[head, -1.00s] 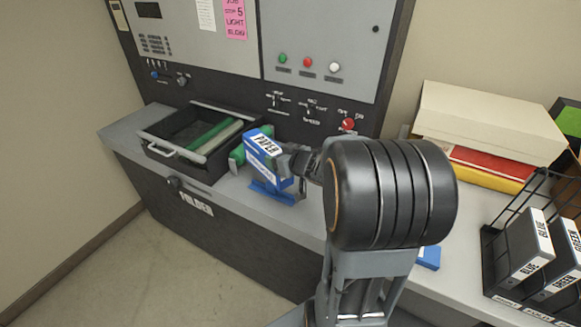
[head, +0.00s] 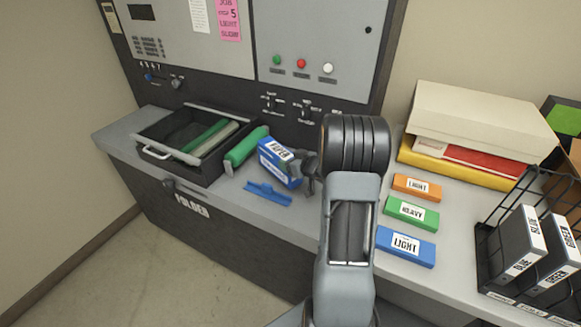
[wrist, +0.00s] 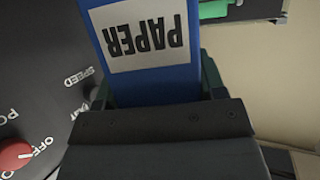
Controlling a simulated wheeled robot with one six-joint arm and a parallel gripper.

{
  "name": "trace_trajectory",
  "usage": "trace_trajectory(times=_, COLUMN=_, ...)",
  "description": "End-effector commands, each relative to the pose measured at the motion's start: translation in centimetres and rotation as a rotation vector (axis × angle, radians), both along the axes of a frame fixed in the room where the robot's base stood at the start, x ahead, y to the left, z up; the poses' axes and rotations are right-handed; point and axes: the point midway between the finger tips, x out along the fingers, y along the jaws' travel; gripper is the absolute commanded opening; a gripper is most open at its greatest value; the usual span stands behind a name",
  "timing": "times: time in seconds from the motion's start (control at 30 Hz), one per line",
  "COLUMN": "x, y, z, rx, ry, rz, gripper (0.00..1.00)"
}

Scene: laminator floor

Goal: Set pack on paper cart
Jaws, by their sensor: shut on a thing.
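The pack is a blue block with a white PAPER label (head: 280,164), held tilted above the grey counter near the machine's face. My gripper (head: 299,168) is shut on its right end. In the wrist view the pack (wrist: 185,75) fills the upper middle, its label upside down, between my gripper's dark fingers (wrist: 155,88). A low blue piece (head: 267,194) lies on the counter just in front of and below the pack, apart from it. I cannot tell whether it is the paper cart; no cart is labelled as such in view.
A green roll (head: 246,147) lies left of the pack, beside an open drawer (head: 155,152) with rolls inside. Orange (head: 417,187), green (head: 411,213) and blue (head: 405,246) labelled blocks lie right of my arm. A black rack (head: 487,262) with binders stands far right.

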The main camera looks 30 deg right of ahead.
Motion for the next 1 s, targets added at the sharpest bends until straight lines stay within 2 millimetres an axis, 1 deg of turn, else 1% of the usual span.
trace_trajectory(times=0.1, x=0.1, y=0.1, z=-1.2, rx=0.002, ry=-0.004, rz=0.001, gripper=0.07)
trace_trajectory(times=0.2, x=0.1, y=0.1, z=-1.8, rx=0.001, ry=-0.005, rz=0.002, gripper=0.07)
trace_trajectory(times=0.57, x=0.1, y=0.0, z=-2.1, rx=-0.001, ry=-0.006, rz=0.001, gripper=0.07)
trace_trajectory(times=0.7, x=0.1, y=0.0, z=-2.4, rx=-0.001, ry=-0.005, rz=0.002, gripper=0.07)
trace_trajectory(times=0.73, x=0.0, y=0.1, z=-2.6, rx=0.000, ry=0.001, rz=0.001, gripper=0.67)
trace_trajectory(times=0.97, x=0.0, y=0.1, z=-2.6, rx=0.001, ry=0.001, rz=0.002, gripper=0.89)
trace_trajectory(times=1.0, x=0.0, y=0.1, z=-2.6, rx=0.001, ry=0.001, rz=0.002, gripper=0.89)
